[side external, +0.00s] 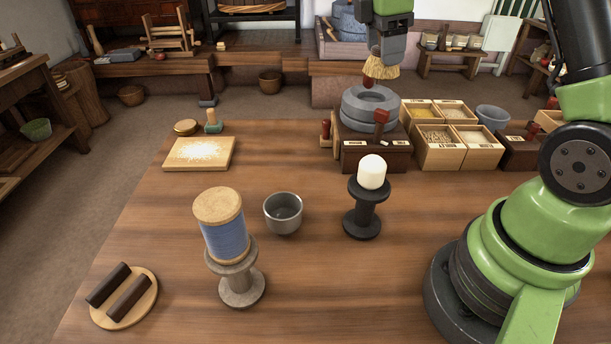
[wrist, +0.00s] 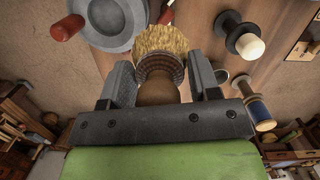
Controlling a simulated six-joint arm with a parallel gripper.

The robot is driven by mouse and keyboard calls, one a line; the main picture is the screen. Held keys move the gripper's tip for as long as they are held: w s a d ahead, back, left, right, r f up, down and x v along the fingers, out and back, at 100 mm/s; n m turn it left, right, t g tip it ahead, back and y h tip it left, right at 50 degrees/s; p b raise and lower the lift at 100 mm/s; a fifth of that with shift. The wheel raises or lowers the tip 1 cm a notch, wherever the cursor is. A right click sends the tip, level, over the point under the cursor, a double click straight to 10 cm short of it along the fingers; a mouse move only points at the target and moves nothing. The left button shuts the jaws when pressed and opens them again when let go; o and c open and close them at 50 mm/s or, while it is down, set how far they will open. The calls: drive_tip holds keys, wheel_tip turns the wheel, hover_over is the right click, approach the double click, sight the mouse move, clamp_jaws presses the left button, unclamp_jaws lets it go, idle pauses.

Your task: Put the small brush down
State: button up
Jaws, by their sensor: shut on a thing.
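My gripper (side external: 380,47) is shut on the small brush (side external: 381,71), which hangs with its straw-coloured bristles down. In the wrist view the brush (wrist: 160,62) sits between the two grey fingers of my gripper (wrist: 160,84), its brown handle toward the palm. In the side view the bristles are in the air above the grey stone quern (side external: 356,108); in the wrist view the quern (wrist: 112,22) lies beside the bristles.
The quern stands on a dark wooden base (side external: 375,159). Boxes of grain (side external: 440,158) stand to its right. A white-topped black spool stand (side external: 362,222), a grey cup (side external: 283,228) and a blue thread spool (side external: 226,240) are in front.

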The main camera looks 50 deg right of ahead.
drive_tip(key=w+a+n+t, duration=0.1)
drive_tip(key=w+a+n, duration=0.65)
drive_tip(key=a, duration=0.45)
drive_tip(key=shift+m, duration=0.25)
drive_tip(key=f, duration=1.7)
drive_tip(key=shift+w+d+f, duration=0.1)
drive_tip(key=shift+d+f, duration=0.1)
drive_tip(key=shift+f, duration=2.1)
drive_tip(key=shift+f, duration=0.1)
drive_tip(key=o, duration=1)
drive_tip(key=shift+c, duration=0.2)
